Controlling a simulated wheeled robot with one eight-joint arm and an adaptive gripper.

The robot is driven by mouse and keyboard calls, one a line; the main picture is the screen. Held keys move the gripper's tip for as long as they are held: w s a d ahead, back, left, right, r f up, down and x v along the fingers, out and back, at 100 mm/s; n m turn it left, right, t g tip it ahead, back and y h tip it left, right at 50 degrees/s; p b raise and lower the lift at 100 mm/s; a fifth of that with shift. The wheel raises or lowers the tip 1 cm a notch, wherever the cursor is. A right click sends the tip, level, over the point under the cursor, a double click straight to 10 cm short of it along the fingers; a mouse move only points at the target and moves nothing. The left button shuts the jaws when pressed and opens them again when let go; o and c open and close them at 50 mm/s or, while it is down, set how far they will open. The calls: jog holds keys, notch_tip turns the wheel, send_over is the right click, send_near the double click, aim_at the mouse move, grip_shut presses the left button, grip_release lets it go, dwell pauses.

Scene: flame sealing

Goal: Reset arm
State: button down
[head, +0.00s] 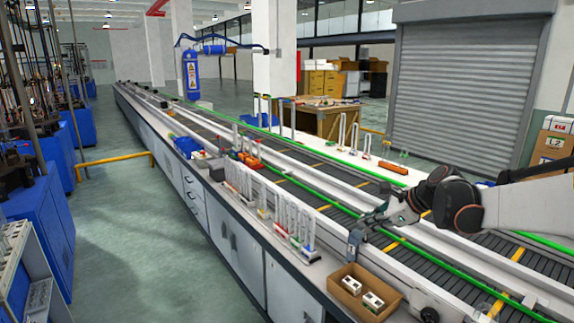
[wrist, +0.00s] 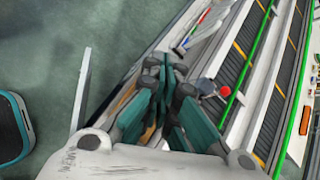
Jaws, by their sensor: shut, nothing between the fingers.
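My arm reaches in from the right over the conveyor in the head view. My gripper (head: 368,226) is at its end, above the near edge of the conveyor and behind the cardboard box. In the wrist view, my gripper's teal and dark fingers (wrist: 166,72) come together at the tips with nothing held between them. The open cardboard box (head: 341,284) stands on the near ledge and holds white blocks (head: 373,301). In the wrist view, the fingers hide most of the box.
The long conveyor (head: 330,209) with green rails runs away to the upper left. Racks of upright glass tubes (head: 292,222) stand on the near ledge, left of the box. More tubes (head: 352,133) stand on the far ledge. Blue machines (head: 40,225) line the left, across open floor.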

jog(key=s+a+r+n+h, duration=0.25)
jog(key=s+n, duration=0.25)
jog(key=s, duration=0.4)
jog(key=s+a+r+n+h, duration=0.1)
jog(key=s+a+n, duration=0.3)
jog(key=s, duration=0.6)
jog(key=s+d+f+n+h, duration=0.1)
jog(key=s+f+n, duration=0.1)
jog(key=s+n, duration=0.5)
jog(key=s+d+f+n+h, duration=0.2)
jog(key=s+n, duration=0.4)
jog(key=s, duration=0.2)
jog(key=shift+d+f+n+t+p, duration=0.2)
jog(key=shift+f+n+t+p, duration=0.1)
jog(key=shift+f+n+p, duration=0.1)
